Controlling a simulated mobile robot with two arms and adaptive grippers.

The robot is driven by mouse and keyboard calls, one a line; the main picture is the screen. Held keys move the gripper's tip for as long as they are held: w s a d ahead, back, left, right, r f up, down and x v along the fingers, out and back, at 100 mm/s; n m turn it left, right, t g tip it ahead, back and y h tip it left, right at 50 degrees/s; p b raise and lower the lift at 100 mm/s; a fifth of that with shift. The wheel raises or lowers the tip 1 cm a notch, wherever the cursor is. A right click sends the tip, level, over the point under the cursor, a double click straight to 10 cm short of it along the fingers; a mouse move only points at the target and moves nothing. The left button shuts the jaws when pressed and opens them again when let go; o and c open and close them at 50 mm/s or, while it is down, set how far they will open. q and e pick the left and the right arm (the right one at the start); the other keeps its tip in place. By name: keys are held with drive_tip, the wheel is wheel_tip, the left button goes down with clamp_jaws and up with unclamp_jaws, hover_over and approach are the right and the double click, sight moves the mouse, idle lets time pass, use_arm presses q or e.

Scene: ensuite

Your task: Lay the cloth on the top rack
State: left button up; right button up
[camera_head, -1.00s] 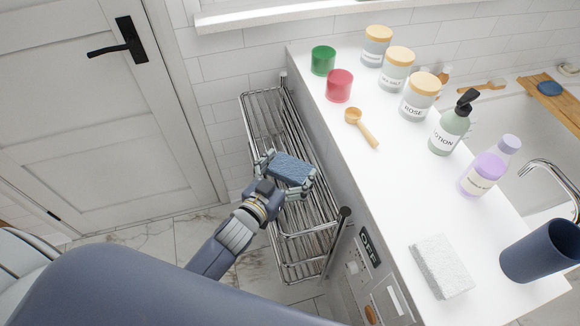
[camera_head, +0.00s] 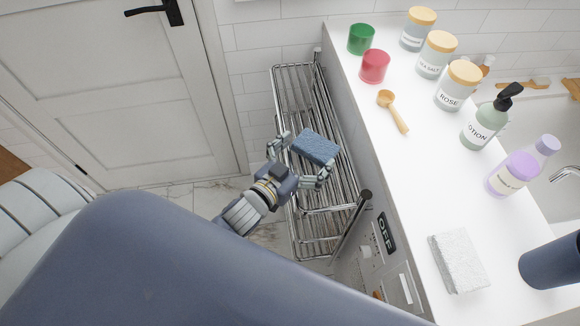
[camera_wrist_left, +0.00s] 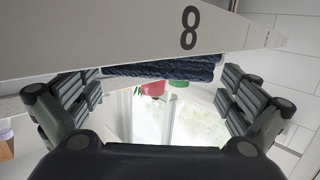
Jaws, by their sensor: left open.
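The folded blue cloth (camera_head: 315,147) lies on the top of the chrome wire rack (camera_head: 297,100), towards its near half. My left gripper (camera_head: 305,158) is open, with one finger at the cloth's left end and the other just below its near right corner. In the left wrist view the dark blue cloth (camera_wrist_left: 160,69) shows as a thin layer ahead of the parted fingers (camera_wrist_left: 158,88), apart from both. My right gripper is not in view.
The rack stands between a white door (camera_head: 110,90) and a white counter (camera_head: 420,150). The counter holds a red pot (camera_head: 374,67), a green pot (camera_head: 361,39), jars, a wooden scoop (camera_head: 393,111), bottles and a white block (camera_head: 458,262). The rack's far end is bare.

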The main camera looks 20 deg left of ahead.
use_arm(q)
drive_tip(key=v, duration=0.8)
drive_tip(key=shift+s+b, duration=0.25)
drive_tip(key=shift+b, duration=0.1)
drive_tip(key=shift+a, duration=0.1)
